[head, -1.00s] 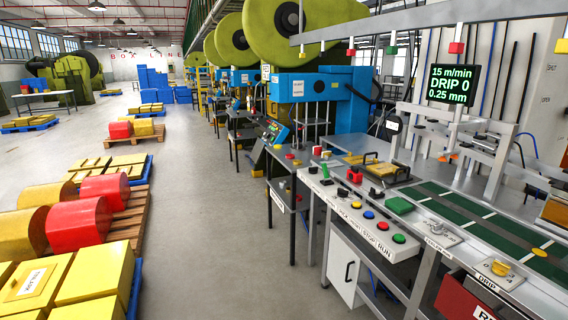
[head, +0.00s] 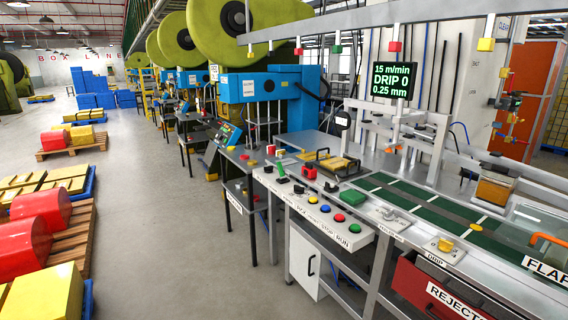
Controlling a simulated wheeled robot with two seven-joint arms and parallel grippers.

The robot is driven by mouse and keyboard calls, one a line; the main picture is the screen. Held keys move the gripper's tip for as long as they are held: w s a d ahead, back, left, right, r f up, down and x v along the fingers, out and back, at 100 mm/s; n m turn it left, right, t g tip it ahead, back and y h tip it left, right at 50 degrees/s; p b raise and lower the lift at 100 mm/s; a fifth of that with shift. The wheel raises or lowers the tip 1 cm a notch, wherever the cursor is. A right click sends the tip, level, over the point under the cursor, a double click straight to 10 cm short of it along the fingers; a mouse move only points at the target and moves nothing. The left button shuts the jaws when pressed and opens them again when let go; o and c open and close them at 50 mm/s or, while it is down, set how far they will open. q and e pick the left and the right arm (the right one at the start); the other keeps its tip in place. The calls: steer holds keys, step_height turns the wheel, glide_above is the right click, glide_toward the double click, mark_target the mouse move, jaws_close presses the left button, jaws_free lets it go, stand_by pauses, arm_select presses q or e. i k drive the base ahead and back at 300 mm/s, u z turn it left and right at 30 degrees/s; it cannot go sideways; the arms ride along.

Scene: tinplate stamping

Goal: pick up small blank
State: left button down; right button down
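I cannot surely tell which item is the small blank. A small round gold disc (head: 476,227) lies on the green conveyor belt (head: 447,212) at the right. A dark-handled tray (head: 317,158) on the grey bench holds flat gold pieces (head: 334,163), too small to tell apart. Neither of my grippers is in the head view.
A control panel (head: 314,207) with coloured buttons lines the bench front. A red rejects drawer (head: 425,293) sticks out at the lower right. Blue presses (head: 255,92) stand behind. Pallets of red and yellow goods (head: 45,225) stand left. The grey floor (head: 170,225) between is clear.

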mark_target(289, 161)
steer(key=u, duration=0.8)
steer(key=i, duration=5)
steer(key=z, duration=3.55)
